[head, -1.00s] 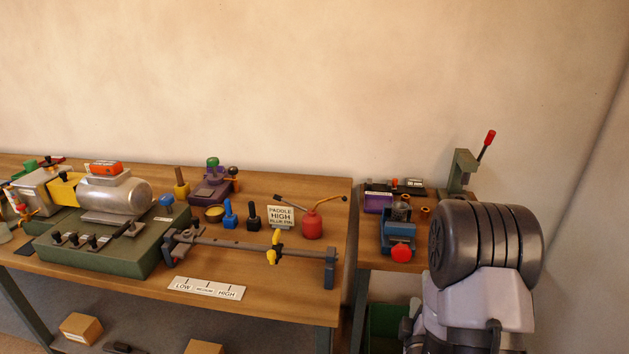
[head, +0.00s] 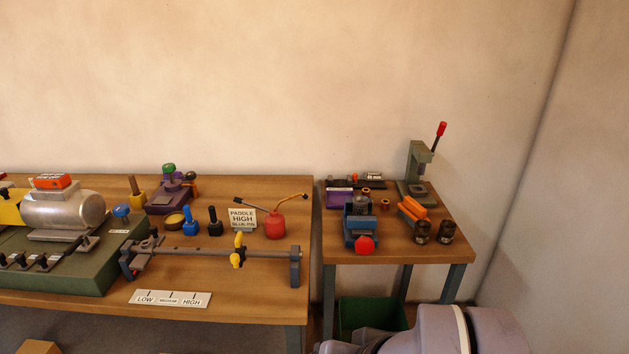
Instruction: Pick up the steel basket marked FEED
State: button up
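I cannot make out a steel basket marked FEED in the head view. No lettering reading FEED is legible on any object. A part of my own arm shows at the bottom right, but my gripper is out of frame.
A long wooden bench (head: 228,299) carries a steel cylinder (head: 64,209), a red oil can (head: 274,225) and a LOW–HIGH plate (head: 170,299). A smaller table (head: 398,254) holds a blue vise (head: 359,233), orange handles (head: 413,208) and two dark cups (head: 447,231). A green bin (head: 372,315) stands below.

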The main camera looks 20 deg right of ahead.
aim_at(360, 208)
jog(key=i+l+z, duration=0.15)
jog(key=i+l, duration=0.2)
jog(key=i+l+z, duration=0.15)
jog(key=i+l, duration=0.15)
jog(key=i, duration=0.15)
jog(key=i+l+z, duration=0.15)
jog(key=i+l, duration=0.15)
jog(key=i, duration=0.15)
